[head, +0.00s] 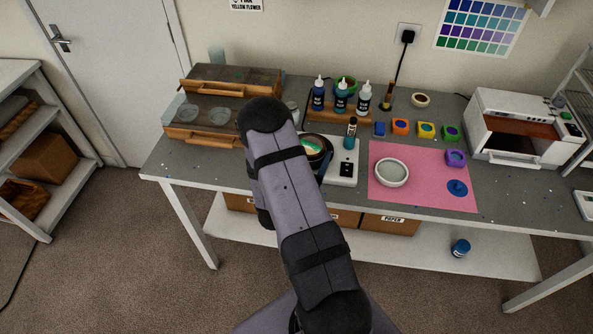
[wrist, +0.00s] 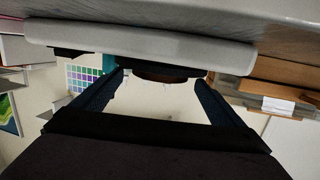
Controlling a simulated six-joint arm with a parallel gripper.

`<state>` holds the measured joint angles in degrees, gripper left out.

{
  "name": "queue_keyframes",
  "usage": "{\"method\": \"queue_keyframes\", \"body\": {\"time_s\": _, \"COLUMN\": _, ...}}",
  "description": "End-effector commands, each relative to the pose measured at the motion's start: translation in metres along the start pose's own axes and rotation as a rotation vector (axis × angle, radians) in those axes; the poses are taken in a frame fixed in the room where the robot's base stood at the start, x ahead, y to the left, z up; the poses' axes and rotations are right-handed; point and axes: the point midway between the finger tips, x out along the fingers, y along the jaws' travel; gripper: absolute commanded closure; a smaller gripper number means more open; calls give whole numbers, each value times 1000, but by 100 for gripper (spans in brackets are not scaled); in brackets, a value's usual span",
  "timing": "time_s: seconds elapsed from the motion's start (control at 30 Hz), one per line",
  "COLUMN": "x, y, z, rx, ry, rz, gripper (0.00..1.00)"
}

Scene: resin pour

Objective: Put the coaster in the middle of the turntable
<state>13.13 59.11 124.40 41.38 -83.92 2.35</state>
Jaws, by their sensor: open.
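A round piece with a dark and brown rim and a green and cream top, apparently the coaster (head: 316,149), lies at the white slab-like unit left of the pink mat, partly behind my arm. In the wrist view, which is upside down, its brown edge (wrist: 160,76) lies near and between my fingertips. My gripper (wrist: 160,78) is open, with its dark fingers spread to either side; I cannot tell whether they touch it. In the head view my arm hides most of the gripper. A round white piece with a grey top, possibly the turntable (head: 392,181), stands empty on the mat.
The white unit (head: 343,172) has a dark panel, and a small teal bottle (head: 351,131) stands behind it. The pink mat (head: 415,199) also holds a blue disc (head: 457,188) and purple pot (head: 456,157). Bottles (head: 341,98) stand at the back; wooden drawers (head: 222,90) are left.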

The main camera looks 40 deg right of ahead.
Motion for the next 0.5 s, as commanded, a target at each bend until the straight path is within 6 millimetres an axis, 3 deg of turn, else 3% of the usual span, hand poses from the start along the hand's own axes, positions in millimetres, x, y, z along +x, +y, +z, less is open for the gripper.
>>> {"method": "queue_keyframes", "body": {"time_s": 0.5, "x": -87, "y": -2, "z": 2, "rx": -2, "ry": 2, "rz": -5, "gripper": 7}}
